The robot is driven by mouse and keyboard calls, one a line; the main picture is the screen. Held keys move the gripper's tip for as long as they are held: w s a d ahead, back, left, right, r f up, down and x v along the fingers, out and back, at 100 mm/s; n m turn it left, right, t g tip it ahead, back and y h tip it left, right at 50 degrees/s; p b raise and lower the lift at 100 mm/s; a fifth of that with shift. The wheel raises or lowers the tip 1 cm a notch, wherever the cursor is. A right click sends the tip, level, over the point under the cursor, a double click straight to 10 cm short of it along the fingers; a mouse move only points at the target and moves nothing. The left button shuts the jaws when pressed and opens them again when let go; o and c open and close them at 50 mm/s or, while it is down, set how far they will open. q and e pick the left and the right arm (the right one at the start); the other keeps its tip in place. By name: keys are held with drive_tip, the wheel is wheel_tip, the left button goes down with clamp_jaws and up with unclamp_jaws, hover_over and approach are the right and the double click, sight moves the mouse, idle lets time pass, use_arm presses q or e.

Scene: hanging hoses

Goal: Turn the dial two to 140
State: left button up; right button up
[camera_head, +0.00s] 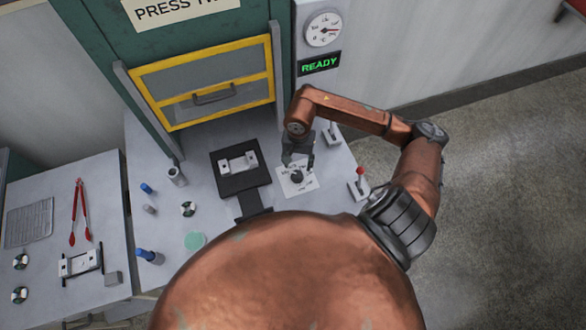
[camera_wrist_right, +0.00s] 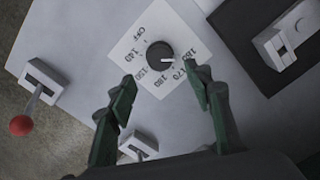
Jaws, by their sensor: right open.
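The dial (camera_head: 297,177) is a dark round knob on a white printed plate on the counter. The plate (camera_wrist_right: 124,58) shows OFF and numbers from about 140 upward. My right gripper (camera_head: 299,160) is over the dial, partly hiding its plate. In the wrist view my right gripper (camera_wrist_right: 160,92) is open, its fingers spread apart, with the knob ahead between them, not held. My left gripper is not in view.
A lever with a red knob (camera_head: 360,176) and another lever (camera_head: 332,134) stand nearby on the right. A black fixture (camera_head: 240,184) with a pale part is left of the dial. A yellow-framed press door (camera_head: 205,85), gauge (camera_head: 323,29) and READY display (camera_head: 320,64) are behind.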

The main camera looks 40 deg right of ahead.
sight(297, 173)
wheel_tip(297, 173, down, 4)
drive_tip(key=shift+s+a+r+p, duration=0.1)
drive_tip(key=shift+r+p, duration=0.1)
drive_tip(key=shift+p, duration=0.15)
wheel_tip(297, 173, down, 3)
drive_tip(key=shift+f, duration=0.4)
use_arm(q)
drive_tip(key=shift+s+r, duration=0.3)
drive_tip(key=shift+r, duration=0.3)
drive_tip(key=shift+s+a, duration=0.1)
use_arm(e)
drive_tip(key=shift+c, duration=0.4)
drive_tip(key=c, duration=1.1)
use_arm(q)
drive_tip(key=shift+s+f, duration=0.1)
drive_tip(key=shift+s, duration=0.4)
